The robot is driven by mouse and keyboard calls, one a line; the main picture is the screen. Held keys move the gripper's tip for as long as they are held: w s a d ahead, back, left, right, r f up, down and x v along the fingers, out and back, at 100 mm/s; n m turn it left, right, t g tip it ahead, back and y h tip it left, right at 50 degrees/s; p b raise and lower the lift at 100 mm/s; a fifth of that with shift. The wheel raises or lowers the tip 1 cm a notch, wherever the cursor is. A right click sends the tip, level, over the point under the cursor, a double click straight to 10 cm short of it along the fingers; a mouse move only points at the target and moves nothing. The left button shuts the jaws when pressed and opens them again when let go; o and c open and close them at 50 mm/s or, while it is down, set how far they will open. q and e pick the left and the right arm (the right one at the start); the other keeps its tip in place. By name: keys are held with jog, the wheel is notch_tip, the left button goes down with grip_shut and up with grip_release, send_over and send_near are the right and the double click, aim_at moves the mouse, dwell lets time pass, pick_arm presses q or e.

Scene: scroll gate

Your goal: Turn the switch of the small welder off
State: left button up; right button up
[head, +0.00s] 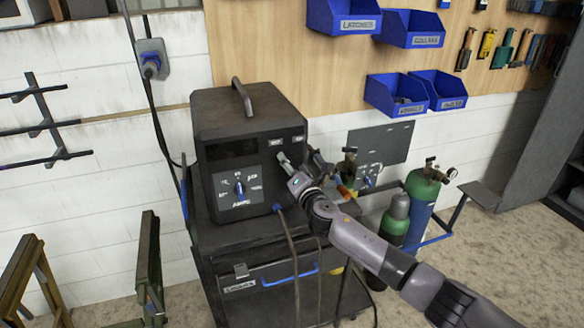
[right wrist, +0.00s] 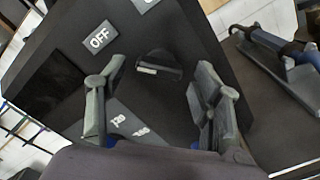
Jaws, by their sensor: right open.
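The small welder (head: 220,122) is a dark box with a top handle, standing on a cart. In the right wrist view, its switch (right wrist: 160,66) is a dark round knob with a pale mark, and an "OFF" label (right wrist: 100,38) is on the panel near it. My right gripper (head: 282,160) is at the upper right of the welder's front, covering the switch in the head view. In the right wrist view the right gripper (right wrist: 161,72) is open, one finger on each side of the knob, with visible gaps. My left gripper is not in view.
A dial plate (head: 238,201) with a blue-marked knob is on the welder's front. The cart (head: 240,272) has a blue-handled drawer. Gas cylinders (head: 420,195) stand to the right. Blue bins (head: 343,17) hang on the wall. Green-brown stands (head: 149,262) are at left.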

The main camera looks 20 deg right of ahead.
jog(key=shift+s, duration=0.1)
jog(key=s, duration=1.1)
jog(key=shift+s+d, duration=0.25)
jog(key=shift+s, duration=0.15)
